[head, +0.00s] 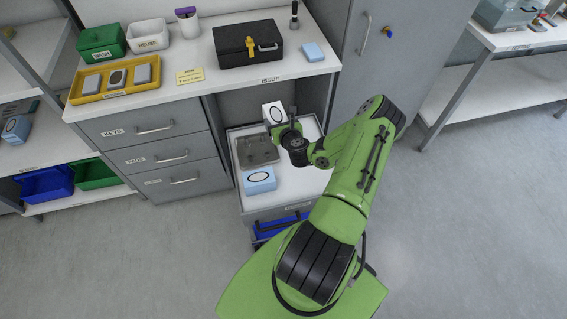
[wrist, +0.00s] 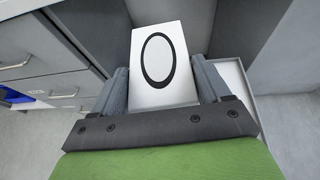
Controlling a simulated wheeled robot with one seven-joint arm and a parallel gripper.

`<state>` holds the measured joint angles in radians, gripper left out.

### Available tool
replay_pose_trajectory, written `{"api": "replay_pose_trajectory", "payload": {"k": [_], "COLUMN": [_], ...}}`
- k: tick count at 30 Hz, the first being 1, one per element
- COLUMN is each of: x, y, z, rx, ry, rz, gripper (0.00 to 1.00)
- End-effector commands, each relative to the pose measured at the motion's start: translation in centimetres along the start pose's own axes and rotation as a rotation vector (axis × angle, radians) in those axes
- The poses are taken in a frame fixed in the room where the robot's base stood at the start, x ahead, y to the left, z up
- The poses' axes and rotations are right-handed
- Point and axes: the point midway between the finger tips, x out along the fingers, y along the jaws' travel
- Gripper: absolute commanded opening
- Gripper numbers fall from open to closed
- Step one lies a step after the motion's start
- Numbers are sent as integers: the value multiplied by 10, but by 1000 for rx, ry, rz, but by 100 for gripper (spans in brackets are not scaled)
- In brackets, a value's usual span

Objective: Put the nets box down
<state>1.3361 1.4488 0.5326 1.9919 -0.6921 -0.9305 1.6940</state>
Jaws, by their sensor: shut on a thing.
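My gripper (head: 282,124) is shut on a white box with a black oval ring, taken as the nets box (head: 273,112). The wrist view also shows this nets box (wrist: 160,62) between the two fingers, ring face toward the camera. No name is readable on it. My gripper holds it over the back part of a low white-topped unit (head: 300,178) in front of the bench opening. The head view does not clearly show the gap between box and surface.
A grey metal fixture (head: 258,150) and a light blue box with an oval ring (head: 259,180) sit on the left of the white top. Its right side looks clear. Grey drawers (head: 150,155) stand left, a grey cabinet (head: 375,60) right. The bench (head: 225,80) overhangs behind.

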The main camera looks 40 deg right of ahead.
Motion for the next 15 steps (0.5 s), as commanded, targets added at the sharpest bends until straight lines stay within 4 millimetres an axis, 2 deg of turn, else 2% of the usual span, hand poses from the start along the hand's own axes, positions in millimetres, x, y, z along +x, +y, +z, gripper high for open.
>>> {"api": "replay_pose_trajectory", "payload": {"k": [1, 3, 6, 10, 13, 15], "x": [9, 12, 12, 9, 13, 21], "y": [-22, -50, -83, -105, -108, -108], "z": [-27, -48, -72, -88, -102, -120], "rx": [35, 80, 132, 172, 177, 174], "ry": [1, 0, 0, -1, -1, 0], "rz": [-83, -194, -322, -415, -432, -432], "gripper": [44, 44, 44, 44, 44, 44]}}
